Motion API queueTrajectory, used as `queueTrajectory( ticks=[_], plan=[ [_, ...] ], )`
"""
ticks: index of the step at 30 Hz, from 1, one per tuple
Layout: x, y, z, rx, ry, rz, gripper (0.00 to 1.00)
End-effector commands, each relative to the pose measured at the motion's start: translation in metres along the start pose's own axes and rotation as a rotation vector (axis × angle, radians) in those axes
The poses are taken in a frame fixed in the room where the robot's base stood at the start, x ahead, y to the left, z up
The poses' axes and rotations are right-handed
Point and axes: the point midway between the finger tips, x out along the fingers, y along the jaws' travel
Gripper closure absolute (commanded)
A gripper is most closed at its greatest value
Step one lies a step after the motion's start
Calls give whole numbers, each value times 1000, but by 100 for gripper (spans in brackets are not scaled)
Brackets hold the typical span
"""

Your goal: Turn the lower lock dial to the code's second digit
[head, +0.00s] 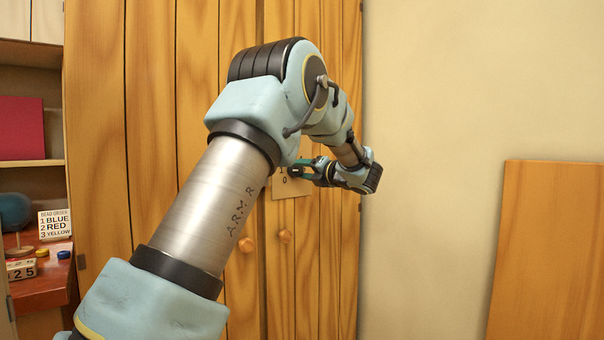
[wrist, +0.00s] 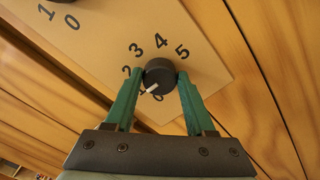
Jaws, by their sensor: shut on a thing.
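My gripper (wrist: 160,77) is shut on the lower lock dial (wrist: 161,72), a black round knob, with one green finger on each side. The dial's white pointer aims down-left, toward a partly hidden mark that looks like 1. Digits 2 to 5 arc around the dial on the tan plate (wrist: 215,75). The upper dial (wrist: 62,1) is cut off at the top-left edge, with 1 and 0 beside it. In the head view my gripper (head: 298,171) is at the plate (head: 290,188) on the wooden cabinet; the dial is hidden there.
A card (head: 55,225) reads READ ORDER, 1 BLUE, 2 RED, 3 YELLOW. Near it are a number block (head: 21,270) showing 25, a yellow cap (head: 42,253) and a blue cap (head: 64,255). Round knobs (head: 285,236) sit on the cabinet doors. A wooden board (head: 545,255) leans right.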

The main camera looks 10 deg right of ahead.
Motion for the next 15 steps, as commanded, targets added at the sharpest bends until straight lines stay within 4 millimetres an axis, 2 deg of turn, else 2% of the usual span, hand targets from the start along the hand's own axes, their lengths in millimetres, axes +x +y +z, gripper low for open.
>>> queueTrajectory(
  ticks=[15],
  plan=[
    [0, 0, 1, 492, 0, 0, 100]
  ],
)
